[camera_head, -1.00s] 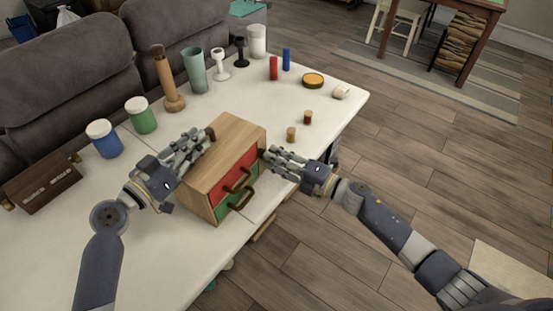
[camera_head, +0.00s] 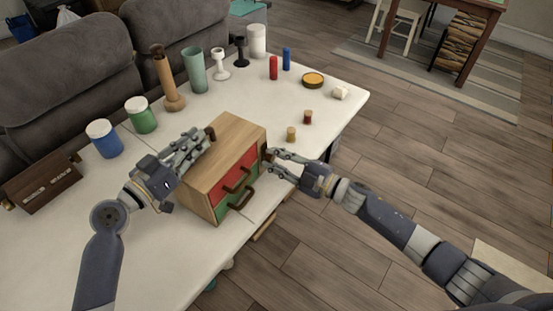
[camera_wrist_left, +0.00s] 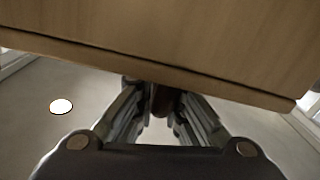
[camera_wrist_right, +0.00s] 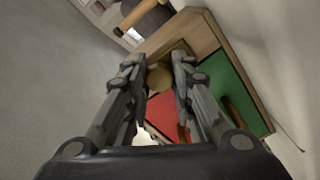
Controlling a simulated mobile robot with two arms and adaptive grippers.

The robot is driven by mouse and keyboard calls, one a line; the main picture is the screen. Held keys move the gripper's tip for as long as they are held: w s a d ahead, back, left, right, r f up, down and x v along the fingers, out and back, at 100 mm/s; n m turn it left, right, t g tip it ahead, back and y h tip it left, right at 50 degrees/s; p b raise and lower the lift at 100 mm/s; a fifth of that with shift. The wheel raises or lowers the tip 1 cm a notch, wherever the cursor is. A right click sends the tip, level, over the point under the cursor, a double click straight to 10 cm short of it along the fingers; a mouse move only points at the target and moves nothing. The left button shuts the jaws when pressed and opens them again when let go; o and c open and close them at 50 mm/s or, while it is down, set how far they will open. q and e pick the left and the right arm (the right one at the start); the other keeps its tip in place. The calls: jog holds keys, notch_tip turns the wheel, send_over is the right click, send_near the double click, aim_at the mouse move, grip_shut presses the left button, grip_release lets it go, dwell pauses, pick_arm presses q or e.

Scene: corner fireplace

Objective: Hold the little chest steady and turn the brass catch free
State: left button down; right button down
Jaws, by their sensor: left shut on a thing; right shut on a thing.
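The little chest (camera_head: 212,158) is a light wooden box standing on the white table, with a red drawer (camera_head: 240,168) above a green drawer (camera_head: 226,206), each with a brown handle. My left gripper (camera_head: 208,136) is at the chest's left side, shut on a brown handle or knob (camera_wrist_left: 161,101), mostly hidden by the fingers. My right gripper (camera_head: 268,159) is at the right edge of the drawer front. In the right wrist view its fingers are shut around the rounded brass catch (camera_wrist_right: 159,76). The head view hides most of the catch behind the fingers. Both drawers look closed.
Blue (camera_head: 104,139) and green (camera_head: 141,115) jars and a dark brown box (camera_head: 43,183) stand to the left. A wooden peg (camera_head: 165,80), cups and small cylinders stand behind. The table's front edge is close.

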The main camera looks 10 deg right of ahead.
pick_arm(q)
jog(key=shift+f, duration=0.35)
pick_arm(e)
jog(key=c, duration=1.3)
grip_release()
jog(key=shift+c, duration=0.2)
jog(key=v, duration=1.2)
jog(key=shift+r, duration=0.1)
pick_arm(q)
jog(key=c, duration=1.6)
grip_release()
jog(key=shift+s, duration=0.1)
jog(key=shift+r, duration=0.15)
pick_arm(e)
jog(key=shift+w, duration=0.1)
